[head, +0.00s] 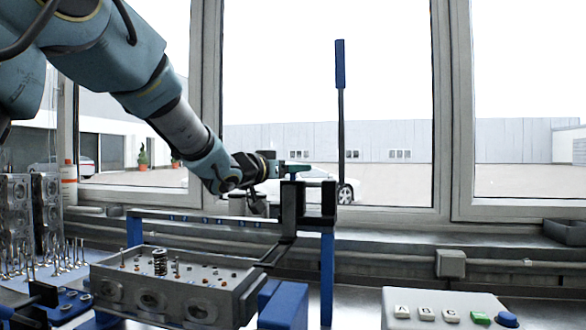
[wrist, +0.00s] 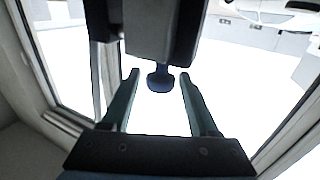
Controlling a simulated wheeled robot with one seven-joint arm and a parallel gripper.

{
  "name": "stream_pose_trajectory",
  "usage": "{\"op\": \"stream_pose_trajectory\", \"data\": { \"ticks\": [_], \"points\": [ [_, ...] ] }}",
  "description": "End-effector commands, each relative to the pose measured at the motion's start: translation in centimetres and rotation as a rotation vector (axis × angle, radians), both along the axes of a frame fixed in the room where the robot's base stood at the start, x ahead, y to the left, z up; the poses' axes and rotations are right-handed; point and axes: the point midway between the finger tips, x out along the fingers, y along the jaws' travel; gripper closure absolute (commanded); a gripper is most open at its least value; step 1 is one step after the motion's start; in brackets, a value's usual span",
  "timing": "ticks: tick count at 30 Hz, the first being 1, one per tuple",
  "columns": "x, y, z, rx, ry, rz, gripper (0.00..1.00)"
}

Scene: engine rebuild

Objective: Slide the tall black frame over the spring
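The spring (head: 160,262) stands upright on the grey cylinder head (head: 215,280) at the lower left. The tall black frame (head: 292,208) stands to the right, beyond the head's right end, apart from the spring. A thin upright lever with a blue handle (head: 340,65) rises from its right side. My gripper (head: 300,169) is at the top of the frame. In the wrist view, my gripper's fingers (wrist: 158,77) are apart, with a dark blue knob (wrist: 159,79) between them and visible gaps on both sides. The frame's black block (wrist: 160,30) fills the top of that view.
A blue rail (head: 205,219) runs behind the cylinder head, with a blue post (head: 327,275) under the frame. Several valves (head: 68,255) stand at the left. A button box (head: 440,308) sits at front right. Windows close off the back.

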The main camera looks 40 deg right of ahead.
Motion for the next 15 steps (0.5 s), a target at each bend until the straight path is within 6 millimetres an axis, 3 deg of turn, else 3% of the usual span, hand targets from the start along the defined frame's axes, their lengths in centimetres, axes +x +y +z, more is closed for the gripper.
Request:
{"op": "stream_pose_trajectory", "data": {
  "ticks": [2, 15],
  "points": [
    [0.01, 0.01, 0.01, 0.0, 0.0, 0.0, 0.5],
    [0.0, 0.03, 0.01, 0.0, 0.0, 0.0, 0.99]
  ]
}}
